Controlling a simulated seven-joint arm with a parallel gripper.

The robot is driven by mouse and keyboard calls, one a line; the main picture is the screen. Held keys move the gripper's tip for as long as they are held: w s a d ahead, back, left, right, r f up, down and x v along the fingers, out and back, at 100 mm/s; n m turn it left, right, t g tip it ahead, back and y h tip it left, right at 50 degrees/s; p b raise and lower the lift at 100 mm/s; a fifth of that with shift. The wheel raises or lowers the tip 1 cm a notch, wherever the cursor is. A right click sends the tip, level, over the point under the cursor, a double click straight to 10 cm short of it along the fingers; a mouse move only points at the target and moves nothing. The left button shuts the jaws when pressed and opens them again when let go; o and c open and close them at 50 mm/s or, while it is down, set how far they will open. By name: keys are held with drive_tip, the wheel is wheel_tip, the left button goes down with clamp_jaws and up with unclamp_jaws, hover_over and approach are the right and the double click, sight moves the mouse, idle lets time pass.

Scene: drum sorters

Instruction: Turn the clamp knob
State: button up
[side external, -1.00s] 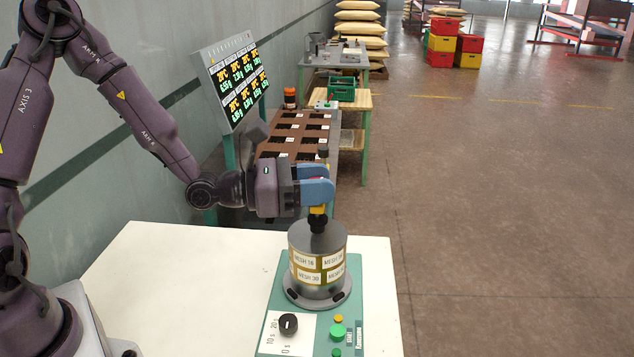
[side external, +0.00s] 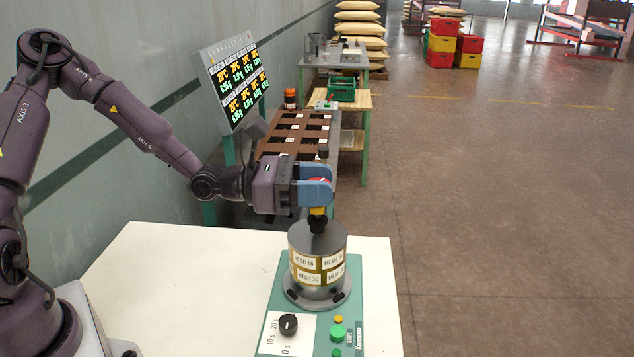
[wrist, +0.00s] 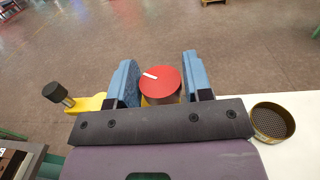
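The clamp knob (wrist: 160,82) is a red disc with a white mark near its upper left edge in the wrist view. In the side view only a sliver of red (side external: 318,181) shows between the fingers. My gripper (wrist: 162,78) has one blue finger on each side of the knob and appears shut on it. In the side view my gripper (side external: 316,184) reaches in from the left, above the grey drum (side external: 318,246) with mesh labels. A yellow arm (wrist: 88,103) with a black end (wrist: 55,92) sticks out left of the knob in the wrist view.
The drum stands on a green base (side external: 352,290) with a black dial (side external: 288,323) and a green button (side external: 337,332) in front. A round sieve (wrist: 273,122) lies on the white table (side external: 180,260). A display board (side external: 234,85) and brown rack (side external: 285,140) stand behind.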

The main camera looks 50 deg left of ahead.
drive_tip(key=shift+o, duration=1.3)
drive_tip(key=shift+d+n+t+y, duration=0.1)
drive_tip(key=shift+n+t+y, duration=0.3)
drive_tip(key=shift+y, duration=0.1)
